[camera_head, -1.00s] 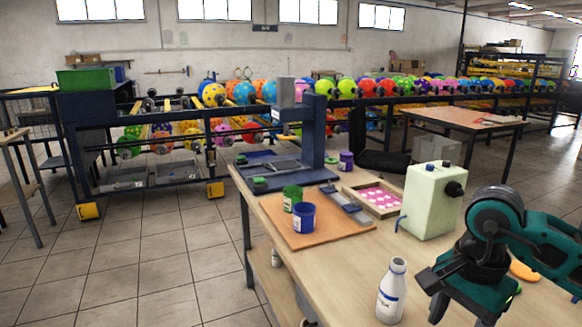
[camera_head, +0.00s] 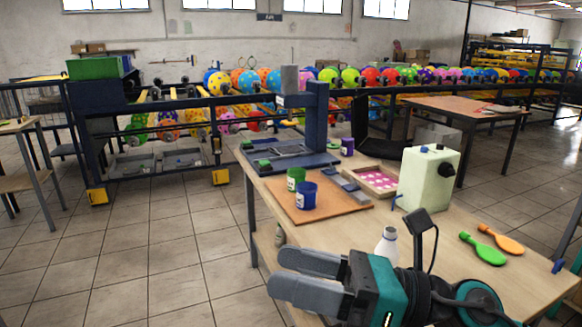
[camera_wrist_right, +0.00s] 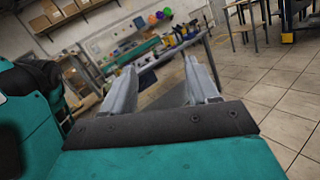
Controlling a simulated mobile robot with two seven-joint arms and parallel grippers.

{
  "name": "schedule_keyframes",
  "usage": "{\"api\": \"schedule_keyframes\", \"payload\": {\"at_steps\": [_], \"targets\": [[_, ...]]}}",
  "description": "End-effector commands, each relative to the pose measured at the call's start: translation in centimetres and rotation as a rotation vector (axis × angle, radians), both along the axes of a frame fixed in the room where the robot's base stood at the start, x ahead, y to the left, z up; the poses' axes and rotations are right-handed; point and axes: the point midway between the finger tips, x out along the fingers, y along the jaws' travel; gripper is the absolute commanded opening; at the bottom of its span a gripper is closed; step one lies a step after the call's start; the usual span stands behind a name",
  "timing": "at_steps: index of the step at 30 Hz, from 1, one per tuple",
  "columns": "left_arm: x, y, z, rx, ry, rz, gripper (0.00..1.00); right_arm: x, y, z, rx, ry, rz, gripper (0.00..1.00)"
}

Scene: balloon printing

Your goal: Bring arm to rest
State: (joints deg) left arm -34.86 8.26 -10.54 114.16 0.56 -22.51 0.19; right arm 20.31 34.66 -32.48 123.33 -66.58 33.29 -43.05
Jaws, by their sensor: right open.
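My right gripper (camera_head: 292,275) is in the lower middle of the head view, its two grey fingers pointing left and spread apart. It is open and empty, in front of the near edge of the wooden workbench (camera_head: 470,222). In the right wrist view the same gripper (camera_wrist_right: 165,85) shows its two fingers apart with nothing between them. Part of my teal and black right arm covers the near right part of the bench and the lower part of a white bottle (camera_head: 386,246). My left gripper is in neither view.
The bench carries a blue cup (camera_head: 305,196), a green cup (camera_head: 295,178), a pale green box (camera_head: 428,180), a pink-patterned tray (camera_head: 397,190), a green paddle (camera_head: 484,249) and an orange paddle (camera_head: 502,239). Racks of balloons stand behind. The tiled floor (camera_head: 150,260) to the left is clear.

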Motion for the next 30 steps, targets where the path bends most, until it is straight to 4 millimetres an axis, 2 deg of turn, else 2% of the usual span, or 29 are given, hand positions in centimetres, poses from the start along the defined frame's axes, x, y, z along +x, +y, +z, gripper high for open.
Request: {"api": "schedule_keyframes", "payload": {"at_steps": [3, 7, 11, 14, 17, 18, 21, 24, 28, 29, 30], "targets": [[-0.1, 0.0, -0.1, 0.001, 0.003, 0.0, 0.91, 2.0, -2.0, 2.6, 0.318, 0.275, -0.139, 0.59], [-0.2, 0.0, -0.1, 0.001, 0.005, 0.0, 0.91, 5.0, -6.0, 2.8, 0.642, 0.594, -0.301, 0.59], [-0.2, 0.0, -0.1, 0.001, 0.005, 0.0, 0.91, 7.2, -10.8, -0.2, 0.945, 0.928, -0.477, 0.59], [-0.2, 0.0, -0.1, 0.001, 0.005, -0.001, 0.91, 7.6, -14.3, -4.5, 1.166, 1.187, -0.625, 0.59], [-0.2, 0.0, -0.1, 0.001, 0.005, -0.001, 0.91, 6.6, -17.2, -9.8, 1.372, 1.444, -0.789, 0.59], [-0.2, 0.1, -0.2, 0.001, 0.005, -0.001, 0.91, 5.8, -18.2, -12.1, 1.449, 1.545, -0.859, 0.59], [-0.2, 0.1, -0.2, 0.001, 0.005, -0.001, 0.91, 2.7, -19.7, -17.3, 1.617, 1.771, -1.036, 0.59], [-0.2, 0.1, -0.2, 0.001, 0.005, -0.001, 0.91, -0.5, -20.3, -21.0, 1.733, 1.94, -1.189, 0.59], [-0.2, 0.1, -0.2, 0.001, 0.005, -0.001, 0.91, -4.4, -20.5, -24.2, 1.831, 2.099, -1.36, 0.59], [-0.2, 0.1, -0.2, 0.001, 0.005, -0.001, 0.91, -5.3, -20.5, -24.8, -1.842, -2.121, 1.392, 0.59], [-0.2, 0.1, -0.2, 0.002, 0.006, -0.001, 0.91, -6.4, -20.4, -25.5, -1.794, -2.079, 1.384, 0.59]]}}
